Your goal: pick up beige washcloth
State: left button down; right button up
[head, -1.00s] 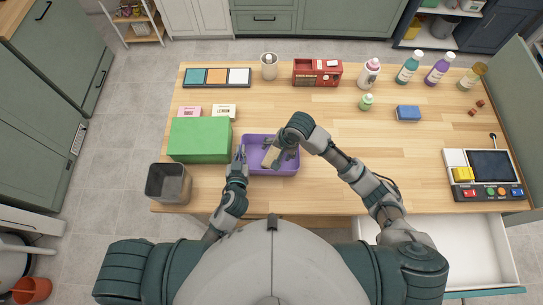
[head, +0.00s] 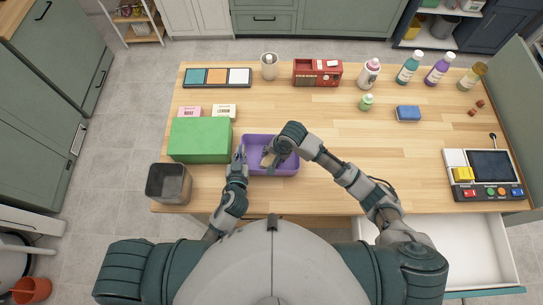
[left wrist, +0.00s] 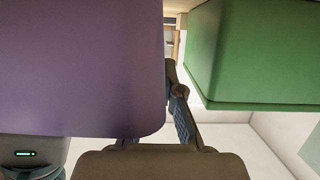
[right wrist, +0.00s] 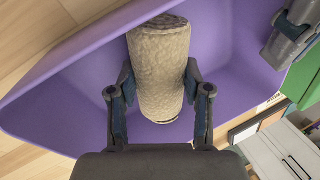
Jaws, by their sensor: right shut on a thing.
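The beige washcloth (right wrist: 160,65) is a rolled, textured bundle. It also shows as a small beige patch inside the purple bin (head: 258,139) in the head view (head: 267,160). My right gripper (right wrist: 160,105) is shut on the washcloth, with one finger on each side of it. My left gripper (head: 241,156) is at the left wall of the purple bin. In the left wrist view, one finger shows beside the bin's wall (left wrist: 80,70); the other finger is hidden, so its opening is unclear.
A green box (head: 200,140) stands close to the left of my left gripper, with a dark bin (head: 169,183) near the table's left front corner. A blue sponge (head: 408,113) and several bottles are at the right back. The table's middle right is clear.

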notch_tip(320, 180, up, 10)
jog(key=shift+r, duration=0.1)
pick_arm(q)
jog(key=c, duration=1.2)
grip_release()
jog(key=shift+c, duration=0.2)
jog(key=v, duration=1.2)
jog(key=shift+f, duration=0.1)
